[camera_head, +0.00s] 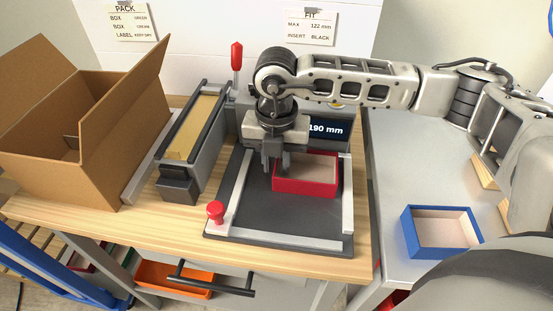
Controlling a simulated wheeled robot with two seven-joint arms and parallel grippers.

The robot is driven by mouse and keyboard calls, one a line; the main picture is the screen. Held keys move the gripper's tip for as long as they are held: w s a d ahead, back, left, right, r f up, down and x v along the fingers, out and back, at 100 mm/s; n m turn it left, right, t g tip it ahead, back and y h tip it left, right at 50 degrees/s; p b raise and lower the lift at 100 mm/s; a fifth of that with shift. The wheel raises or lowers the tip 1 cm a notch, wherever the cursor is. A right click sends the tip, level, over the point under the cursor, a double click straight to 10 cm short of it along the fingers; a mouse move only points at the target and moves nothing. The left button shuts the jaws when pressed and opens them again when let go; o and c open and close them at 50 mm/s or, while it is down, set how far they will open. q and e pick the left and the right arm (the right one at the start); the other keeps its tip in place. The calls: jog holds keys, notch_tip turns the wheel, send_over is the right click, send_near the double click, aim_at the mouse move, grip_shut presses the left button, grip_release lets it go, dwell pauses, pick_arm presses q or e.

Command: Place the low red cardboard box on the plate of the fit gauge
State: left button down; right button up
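The low red cardboard box (306,189) is open-topped with a pale inside. It shows over the dark plate (270,213) of the fit gauge, in its back right part. I cannot tell whether it rests on the plate or hangs just above it. My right gripper (277,164) points down at the box's back left corner, with its fingers close to the left wall and partly covering it. Whether the fingers are closed on that wall is not clear. The gauge's display (327,127) reads 190 mm. My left gripper is not in view.
A blue open box (441,247) stands on the grey surface at the right. A large brown carton (60,150) with raised flaps stands at the left. A red knob (215,209) sits at the gauge's front left corner. The plate's front part is bare.

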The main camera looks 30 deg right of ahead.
jog(key=shift+r, duration=0.1)
notch_tip(320, 180, up, 12)
jog(key=b, duration=0.1)
jog(key=shift+r, duration=0.15)
dwell(0.4)
dwell(0.4)
